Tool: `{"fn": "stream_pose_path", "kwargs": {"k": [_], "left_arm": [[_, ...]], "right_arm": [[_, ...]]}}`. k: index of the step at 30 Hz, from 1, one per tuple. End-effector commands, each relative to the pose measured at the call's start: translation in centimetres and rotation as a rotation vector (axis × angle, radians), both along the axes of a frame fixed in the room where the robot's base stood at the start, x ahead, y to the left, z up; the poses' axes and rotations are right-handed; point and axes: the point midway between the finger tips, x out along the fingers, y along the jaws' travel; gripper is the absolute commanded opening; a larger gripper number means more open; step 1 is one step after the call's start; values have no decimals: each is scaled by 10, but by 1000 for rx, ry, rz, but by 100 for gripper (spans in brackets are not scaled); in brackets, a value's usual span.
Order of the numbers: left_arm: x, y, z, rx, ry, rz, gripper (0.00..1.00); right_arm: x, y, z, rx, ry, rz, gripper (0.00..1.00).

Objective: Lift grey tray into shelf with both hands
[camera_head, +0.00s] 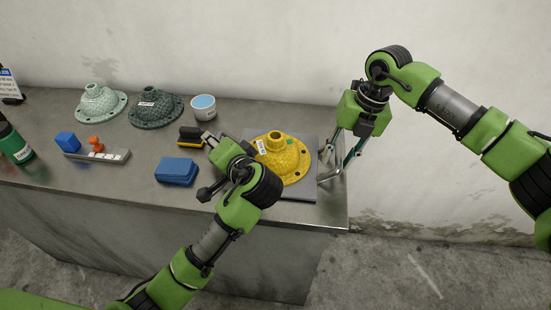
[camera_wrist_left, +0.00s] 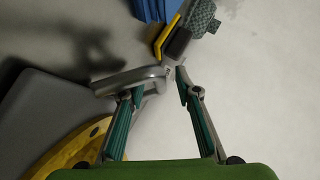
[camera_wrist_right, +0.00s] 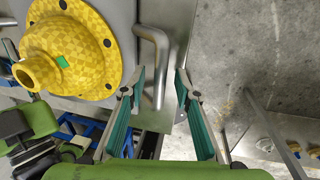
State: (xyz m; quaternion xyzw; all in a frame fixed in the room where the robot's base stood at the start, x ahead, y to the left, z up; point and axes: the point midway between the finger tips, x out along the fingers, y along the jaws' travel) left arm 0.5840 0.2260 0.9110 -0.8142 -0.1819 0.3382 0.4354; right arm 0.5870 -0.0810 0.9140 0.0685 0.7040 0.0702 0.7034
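The grey tray (camera_head: 300,194) lies flat on the metal bench, carrying a yellow flanged part (camera_head: 290,166). Its right handle (camera_head: 330,173) also shows in the right wrist view (camera_wrist_right: 158,50). My right gripper (camera_head: 345,160) is open at that handle. In the right wrist view the bar lies between the fingers, which look apart from each other. My left gripper (camera_head: 209,142) is at the tray's left side. In the left wrist view its fingers are open, and the left handle (camera_wrist_left: 125,80) crosses the left fingertip. My left arm hides that handle in the head view.
A blue block stack (camera_head: 177,171) and a black-and-yellow brush (camera_head: 190,137) lie left of the tray. The bench's right edge is close to the tray. No shelf is clearly visible.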

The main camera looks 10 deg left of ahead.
Motion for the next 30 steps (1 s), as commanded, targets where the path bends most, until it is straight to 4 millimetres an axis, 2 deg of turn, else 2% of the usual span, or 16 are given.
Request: {"fn": "stream_pose_path", "kwargs": {"k": [11, 12, 15, 30], "left_arm": [[4, 3, -2, -1, 0, 0, 30], [4, 3, -2, -1, 0, 0, 25], [4, 3, -2, -1, 0, 0, 0], [4, 3, 3, -1, -3, 0, 0]], "right_arm": [[0, 1, -6, 0, -1, 0, 29], [0, 1, -6, 0, 0, 0, 24], [0, 1, -6, 0, 0, 0, 0], [1, 1, 0, 1, -2, 1, 0]]}}
